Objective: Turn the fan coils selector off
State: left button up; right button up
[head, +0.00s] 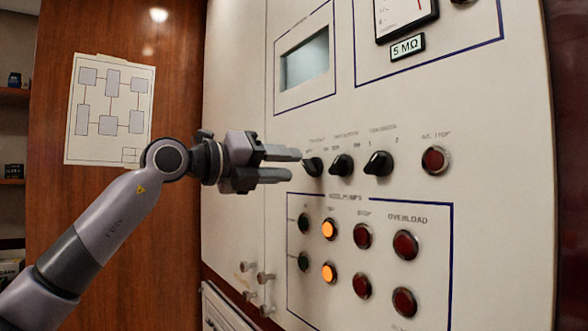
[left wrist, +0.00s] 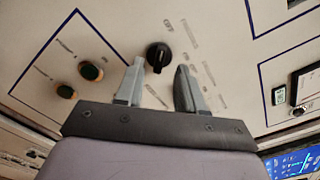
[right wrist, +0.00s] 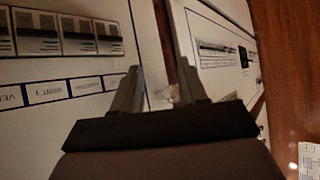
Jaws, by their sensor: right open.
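Three black selector knobs sit in a row on the cream panel: a left one (head: 312,166), a middle one (head: 342,165) and a right one (head: 378,163). Their labels are too blurred to tell which is the fan coils selector. My left gripper (head: 281,165) is open, its fingertips close to the left knob. In the left wrist view a black knob (left wrist: 158,56) appears between and just beyond the fingertips of this gripper (left wrist: 160,77); I see no contact. My right gripper (right wrist: 160,78) is open and empty in the right wrist view, and is out of the head view.
Below the knobs, a blue-outlined block holds lit orange buttons (head: 329,229) and red OVERLOAD lamps (head: 405,245). A red button (head: 435,160) is right of the knobs. A display (head: 304,62) is above. In the right wrist view, a panel with switch rows (right wrist: 68,35) stands ahead.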

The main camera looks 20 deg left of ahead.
pick_arm(q)
jog(key=v, duration=0.4)
jog(key=shift+a, duration=0.1)
jog(key=shift+s, duration=0.1)
dwell(0.3)
